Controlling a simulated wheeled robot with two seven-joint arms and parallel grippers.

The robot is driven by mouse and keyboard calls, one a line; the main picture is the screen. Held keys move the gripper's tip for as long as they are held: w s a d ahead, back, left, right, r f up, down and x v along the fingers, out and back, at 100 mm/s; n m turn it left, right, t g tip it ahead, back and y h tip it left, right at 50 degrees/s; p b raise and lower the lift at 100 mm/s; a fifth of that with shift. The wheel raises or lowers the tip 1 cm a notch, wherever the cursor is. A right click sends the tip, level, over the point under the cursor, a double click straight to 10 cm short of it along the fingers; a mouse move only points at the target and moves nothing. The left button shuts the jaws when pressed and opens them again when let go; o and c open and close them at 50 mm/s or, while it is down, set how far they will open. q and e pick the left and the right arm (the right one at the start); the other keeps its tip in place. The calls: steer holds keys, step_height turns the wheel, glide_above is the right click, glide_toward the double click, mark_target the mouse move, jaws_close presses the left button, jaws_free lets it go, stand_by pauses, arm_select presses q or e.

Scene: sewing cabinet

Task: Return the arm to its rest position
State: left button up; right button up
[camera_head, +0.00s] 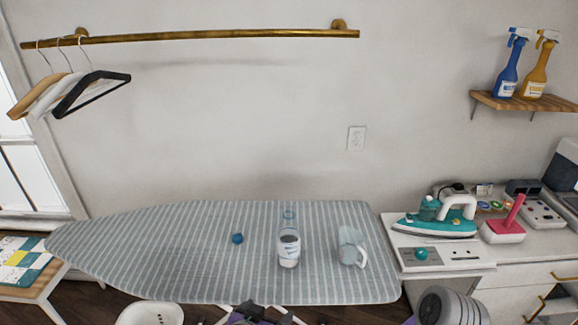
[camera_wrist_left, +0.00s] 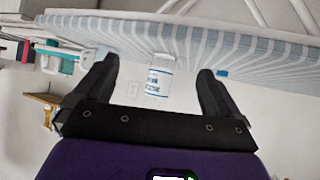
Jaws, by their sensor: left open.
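My left gripper (camera_head: 255,315) shows only in part at the bottom edge of the head view, in front of the ironing board's near edge. In the left wrist view my left gripper (camera_wrist_left: 156,82) has its two dark fingers wide apart with nothing held between them. A clear labelled container (camera_head: 289,250) stands on the board; in the wrist view this container (camera_wrist_left: 159,82) appears between the fingers but farther off. My right gripper does not show.
A teal iron (camera_head: 437,220) stands on the right cabinet. Hangers (camera_head: 92,92) hang from a brass rail (camera_head: 210,35).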

arm_select(q)
steer(key=s+a+f+n+g+y, duration=0.1)
steer(key=s+a+f+g, duration=0.1)
steer(key=f, duration=0.6)
steer(key=s+a+f+n+g, duration=0.1)
steer(key=s+a+f+g, duration=0.1)
steer(key=f, duration=0.7)
steer(key=s+f+n+g+h, duration=0.1)
steer(key=s+f+n+g, duration=0.3)
steer(key=s+f, duration=0.8)
step_height(320, 180, down, 2)
steer(key=shift+a+g, duration=0.25)
steer(key=shift+g, duration=0.55)
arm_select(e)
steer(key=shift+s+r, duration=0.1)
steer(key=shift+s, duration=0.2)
